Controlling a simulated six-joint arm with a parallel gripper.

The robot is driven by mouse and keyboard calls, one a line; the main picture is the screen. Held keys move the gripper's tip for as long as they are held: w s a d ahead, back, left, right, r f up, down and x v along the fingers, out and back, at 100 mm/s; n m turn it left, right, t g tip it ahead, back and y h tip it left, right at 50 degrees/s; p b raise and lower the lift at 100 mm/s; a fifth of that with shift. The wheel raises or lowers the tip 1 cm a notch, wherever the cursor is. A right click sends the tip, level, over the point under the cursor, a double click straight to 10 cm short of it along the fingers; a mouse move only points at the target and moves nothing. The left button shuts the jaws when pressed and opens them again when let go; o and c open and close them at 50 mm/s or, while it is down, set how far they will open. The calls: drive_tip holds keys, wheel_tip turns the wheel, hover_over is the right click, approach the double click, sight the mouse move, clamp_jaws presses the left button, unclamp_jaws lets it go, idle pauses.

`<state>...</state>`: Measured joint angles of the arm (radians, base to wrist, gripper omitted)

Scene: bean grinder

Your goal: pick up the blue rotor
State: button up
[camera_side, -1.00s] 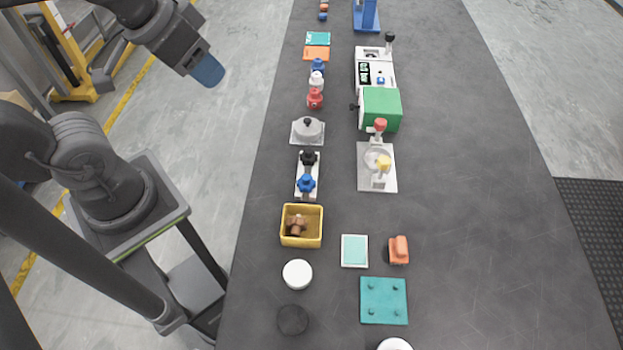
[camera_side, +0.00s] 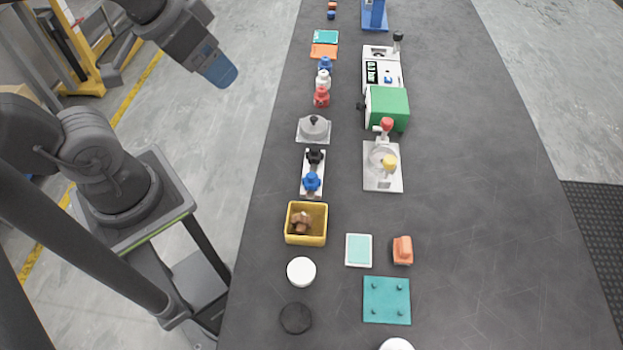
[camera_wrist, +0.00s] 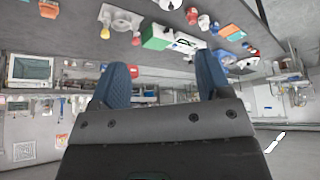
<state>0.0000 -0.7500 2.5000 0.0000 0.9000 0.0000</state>
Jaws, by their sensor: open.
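Two blue knobbed parts could be the blue rotor, and I cannot tell which it is. One (camera_side: 311,181) sits on a white plate (camera_side: 306,194) beside a black knobbed part (camera_side: 315,157). The other (camera_side: 325,64) stands at the far end of a row with a white part (camera_side: 323,79) and a red part (camera_side: 321,97). My gripper (camera_side: 222,72) is in the air left of the table, apart from both. In the wrist view its two blue fingers (camera_wrist: 162,80) are spread with nothing between them.
A yellow bin (camera_side: 290,226) holding brown pieces stands nearer the front. A grey domed lid (camera_side: 314,128) sits behind the white plate. A green-sided machine (camera_side: 388,108) and a plate with red and yellow knobs (camera_side: 371,181) stand to the right. The table's right side is clear.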

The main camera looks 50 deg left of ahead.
drive_tip(key=n+g+h, duration=0.2)
drive_tip(key=n+g, duration=0.4)
drive_tip(key=n, duration=1.2)
hover_over(312, 175)
drive_tip(key=a, duration=0.2)
wheel_tip(312, 175, down, 13)
drive_tip(key=f, duration=0.5)
drive_tip(key=d+f, duration=0.1)
drive_tip(key=f, duration=0.1)
drive_tip(key=shift+s+f, duration=0.25)
drive_tip(key=shift+w+d+f, duration=0.1)
drive_tip(key=shift+d+f, duration=0.05)
drive_tip(key=shift+f, duration=0.75)
drive_tip(key=shift+d+f, duration=0.2)
drive_tip(key=shift+f, duration=0.75)
drive_tip(key=shift+w+d+f, duration=0.1)
drive_tip(key=shift+d+f, duration=0.05)
drive_tip(key=shift+f, duration=0.75)
drive_tip(key=shift+c, duration=0.4)
drive_tip(key=c, duration=0.9)
drive_tip(key=shift+r, duration=0.15)
drive_tip(key=shift+c, duration=0.2)
